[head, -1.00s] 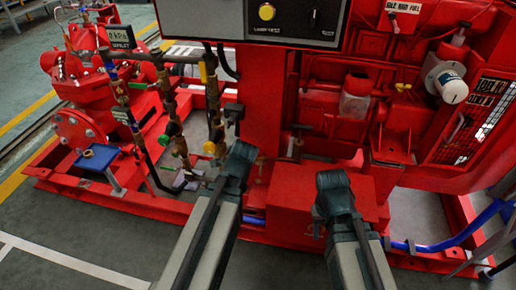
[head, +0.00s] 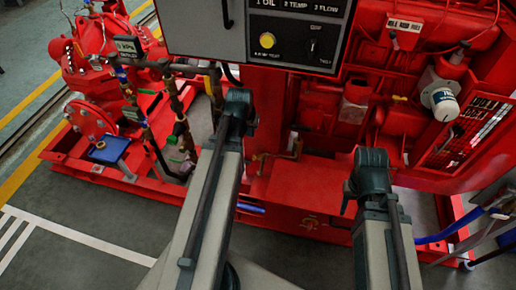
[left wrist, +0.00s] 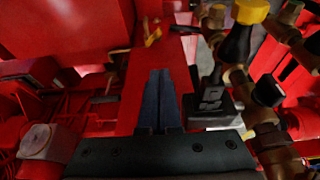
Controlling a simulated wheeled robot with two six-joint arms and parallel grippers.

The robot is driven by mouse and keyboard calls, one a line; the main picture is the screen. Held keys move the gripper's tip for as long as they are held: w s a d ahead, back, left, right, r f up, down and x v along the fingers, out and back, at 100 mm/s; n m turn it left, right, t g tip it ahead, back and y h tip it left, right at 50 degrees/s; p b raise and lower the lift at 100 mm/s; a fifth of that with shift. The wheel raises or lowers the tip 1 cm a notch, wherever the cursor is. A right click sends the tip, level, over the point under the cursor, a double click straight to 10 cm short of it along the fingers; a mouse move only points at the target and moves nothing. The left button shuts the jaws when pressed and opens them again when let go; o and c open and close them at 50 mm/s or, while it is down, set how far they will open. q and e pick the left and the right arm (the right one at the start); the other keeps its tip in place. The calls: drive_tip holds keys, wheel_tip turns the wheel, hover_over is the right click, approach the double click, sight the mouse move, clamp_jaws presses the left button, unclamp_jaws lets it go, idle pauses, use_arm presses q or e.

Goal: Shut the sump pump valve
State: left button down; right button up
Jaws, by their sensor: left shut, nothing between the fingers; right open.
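Brass and dark pipework with valves (head: 180,128) stands at the left of the red pumpset in the head view. I cannot tell which valve is the sump pump one. My left gripper (head: 238,102) is shut and empty, just right of this pipework, and partly hides it. In the left wrist view its closed fingers (left wrist: 160,98) point at a red surface. Brass valve fittings (left wrist: 238,78) and a dark part with a yellow cap (left wrist: 250,12) stand to the right of the fingers, apart from them. My right gripper (head: 366,178) is open, in front of the red base.
A control panel (head: 262,22) with a yellow button hangs above my left gripper. The red engine (head: 400,120) fills the right side. A red pump (head: 92,60) and a blue tray (head: 108,152) are at the left. The grey floor (head: 80,215) at front left is clear.

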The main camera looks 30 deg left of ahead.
use_arm(q)
drive_tip(key=shift+f, duration=0.1)
use_arm(e)
drive_tip(key=shift+f, duration=0.1)
use_arm(q)
drive_tip(key=b+x, duration=1.9)
drive_tip(key=x, duration=0.1)
use_arm(e)
wheel_tip(320, 180, down, 19)
